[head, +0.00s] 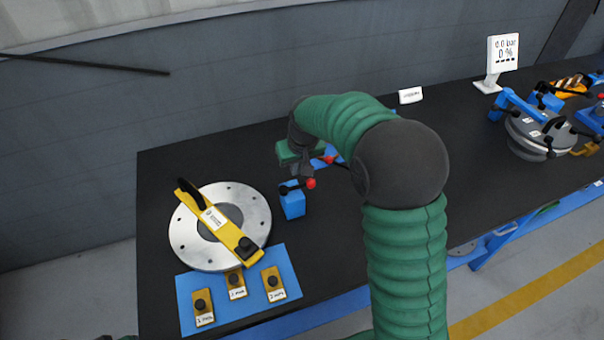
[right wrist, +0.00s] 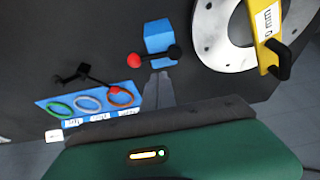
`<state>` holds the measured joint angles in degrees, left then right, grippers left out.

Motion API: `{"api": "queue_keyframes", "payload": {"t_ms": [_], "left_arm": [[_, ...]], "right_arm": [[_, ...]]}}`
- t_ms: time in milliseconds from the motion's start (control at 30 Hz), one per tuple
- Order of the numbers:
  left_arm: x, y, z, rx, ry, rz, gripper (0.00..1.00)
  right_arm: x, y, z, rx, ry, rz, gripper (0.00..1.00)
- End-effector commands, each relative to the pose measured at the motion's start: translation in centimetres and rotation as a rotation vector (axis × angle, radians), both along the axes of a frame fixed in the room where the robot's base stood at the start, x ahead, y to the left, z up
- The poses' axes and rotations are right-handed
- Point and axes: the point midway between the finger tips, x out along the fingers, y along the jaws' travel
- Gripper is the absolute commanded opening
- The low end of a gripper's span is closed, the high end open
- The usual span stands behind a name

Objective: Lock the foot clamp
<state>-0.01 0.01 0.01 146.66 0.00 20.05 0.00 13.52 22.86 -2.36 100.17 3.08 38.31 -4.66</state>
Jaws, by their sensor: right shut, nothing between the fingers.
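A small blue block clamp (head: 292,205), likely the foot clamp, stands on the black table beside the round plate. Its lever bar has a red ball at one end and a black ball at the other; the clamp also shows in the right wrist view (right wrist: 158,36). My right gripper (head: 306,172) is over the table just above and behind it. In the right wrist view its fingers (right wrist: 160,78) are shut, pointing at the lever, with nothing between them. Whether they touch it I cannot tell. My left gripper is not in view.
A round metal plate (head: 185,235) carries a yellow bar (head: 232,232). A blue mat (head: 287,262) with several labelled yellow blocks lies in front. A blue tray (right wrist: 45,104) of coloured rings has a red-knobbed black lever above it. A flanged shell (head: 527,140) with blue clamps stands far right.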

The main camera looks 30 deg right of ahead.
Motion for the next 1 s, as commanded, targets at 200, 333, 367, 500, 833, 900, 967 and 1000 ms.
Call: {"api": "queue_keyframes", "payload": {"t_ms": [200,333,367,500,833,900,967,1000], "left_arm": [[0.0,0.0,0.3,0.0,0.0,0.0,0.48],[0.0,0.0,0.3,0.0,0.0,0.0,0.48],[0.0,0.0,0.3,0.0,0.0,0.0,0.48],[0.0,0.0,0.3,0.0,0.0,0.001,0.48],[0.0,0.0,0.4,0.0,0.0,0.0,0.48],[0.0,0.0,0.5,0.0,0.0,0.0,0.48],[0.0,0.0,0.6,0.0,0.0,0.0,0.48],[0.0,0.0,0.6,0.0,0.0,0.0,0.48]], "right_arm": [[2.9,-3.7,1.9,-0.01,-0.023,-0.042,0.0],[2.9,-3.6,1.9,-0.011,-0.024,-0.041,0.0],[2.9,-3.6,1.9,-0.011,-0.024,-0.041,0.0],[3.1,-3.8,1.6,-0.009,-0.023,-0.04,0.0],[4.8,-4.2,-3.8,-0.007,-0.021,-0.04,0.0],[5.3,-4.3,-5.2,-0.008,-0.022,-0.04,0.0],[5.8,-4.4,-6.4,-0.008,-0.023,-0.04,0.0],[6.1,-4.5,-7.2,-0.008,-0.022,-0.04,0.0]]}}
